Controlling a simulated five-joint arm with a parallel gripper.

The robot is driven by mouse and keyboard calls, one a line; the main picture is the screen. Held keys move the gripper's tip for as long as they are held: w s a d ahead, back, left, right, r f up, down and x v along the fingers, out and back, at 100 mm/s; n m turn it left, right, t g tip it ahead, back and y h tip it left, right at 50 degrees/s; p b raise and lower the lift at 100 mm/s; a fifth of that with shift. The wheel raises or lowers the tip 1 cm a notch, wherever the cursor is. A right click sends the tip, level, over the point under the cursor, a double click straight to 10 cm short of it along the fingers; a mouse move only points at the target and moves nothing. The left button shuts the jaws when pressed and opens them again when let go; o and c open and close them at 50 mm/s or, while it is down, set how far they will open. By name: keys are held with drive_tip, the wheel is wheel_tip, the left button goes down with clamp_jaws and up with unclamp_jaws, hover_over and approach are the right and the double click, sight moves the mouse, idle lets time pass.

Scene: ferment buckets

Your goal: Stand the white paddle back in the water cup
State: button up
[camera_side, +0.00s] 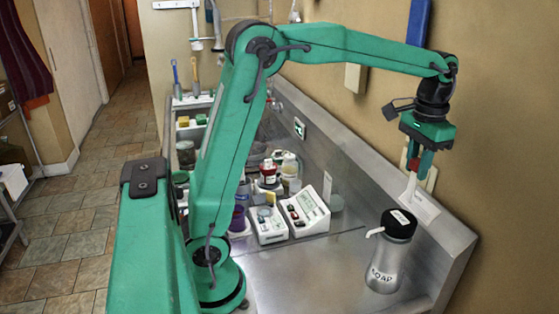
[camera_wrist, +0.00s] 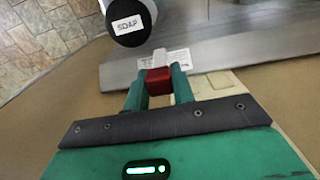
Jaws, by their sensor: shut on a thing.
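My gripper (camera_side: 415,165) is at the upper right of the side view, high above the counter and near the wall. It is shut on the red grip of the white paddle (camera_side: 410,186), whose white part hangs below the fingers. In the wrist view the red grip (camera_wrist: 158,80) sits between both fingers, with the white part beyond it. I cannot pick out the water cup for certain.
A soap dispenser (camera_side: 388,262) stands below my gripper, its black top also in the wrist view (camera_wrist: 128,22). White meters (camera_side: 305,211), a purple cup (camera_side: 238,218) and several bottles crowd the middle. The metal counter (camera_side: 325,270) is bare in front of them. A wall rises at the right.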

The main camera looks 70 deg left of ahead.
wheel_tip(320, 180, up, 9)
drive_tip(key=shift+f, duration=0.15)
drive_tip(key=s+a+n, duration=0.3)
drive_tip(key=a, duration=1.7)
drive_tip(key=s+a+n, duration=0.3)
drive_tip(key=s+a, duration=0.8)
drive_tip(key=a, duration=0.5)
wheel_tip(320, 180, down, 17)
drive_tip(key=shift+w+f, duration=0.2)
drive_tip(key=shift+d+f, duration=0.1)
drive_tip(key=shift+f, duration=0.1)
drive_tip(key=shift+f, duration=5.05)
